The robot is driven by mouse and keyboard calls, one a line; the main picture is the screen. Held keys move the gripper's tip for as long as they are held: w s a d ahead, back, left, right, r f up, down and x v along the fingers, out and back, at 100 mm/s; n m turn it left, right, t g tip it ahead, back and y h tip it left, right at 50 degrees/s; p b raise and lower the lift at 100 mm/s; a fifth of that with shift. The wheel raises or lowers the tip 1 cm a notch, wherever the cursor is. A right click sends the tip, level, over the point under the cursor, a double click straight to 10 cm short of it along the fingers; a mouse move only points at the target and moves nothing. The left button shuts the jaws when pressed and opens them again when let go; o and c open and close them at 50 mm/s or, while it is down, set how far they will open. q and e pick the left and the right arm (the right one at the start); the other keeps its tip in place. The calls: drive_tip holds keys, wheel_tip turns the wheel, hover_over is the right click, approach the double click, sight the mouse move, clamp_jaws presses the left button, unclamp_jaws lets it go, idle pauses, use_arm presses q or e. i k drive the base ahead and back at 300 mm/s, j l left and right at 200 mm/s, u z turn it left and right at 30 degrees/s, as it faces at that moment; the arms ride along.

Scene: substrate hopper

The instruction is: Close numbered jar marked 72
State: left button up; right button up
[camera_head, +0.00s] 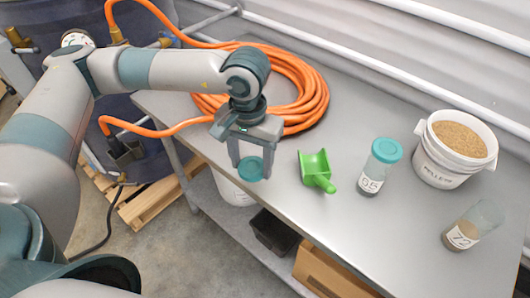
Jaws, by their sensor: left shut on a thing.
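The jar marked 72 (461,236) stands on the grey table at the right, near its front edge. It is clear with dark contents at the bottom, and no lid shows on its top. My left gripper (251,163) is shut on a teal lid (250,171), held between its two fingers near the table's front edge, far to the left of the jar. A second jar, marked 66 (371,180), stands between them with a teal lid on. My right gripper is out of view.
A green scoop (316,170) lies on the table (340,235) just right of my left gripper. A white pellet bucket (438,170) stands behind the jars. A coiled orange hose (312,92) lies at the back. Bare table lies between the scoop and jar 72 along the front.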

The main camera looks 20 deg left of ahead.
sight(486, 215)
drive_tip(key=i+j, duration=0.1)
drive_tip(key=j, duration=0.45)
drive_tip(key=i+j, duration=0.1)
drive_tip(key=j, duration=0.5)
drive_tip(key=i+j, duration=0.1)
drive_tip(key=j, duration=0.45)
drive_tip(key=i+j, duration=0.1)
drive_tip(key=j, duration=0.45)
drive_tip(key=z, duration=2.1)
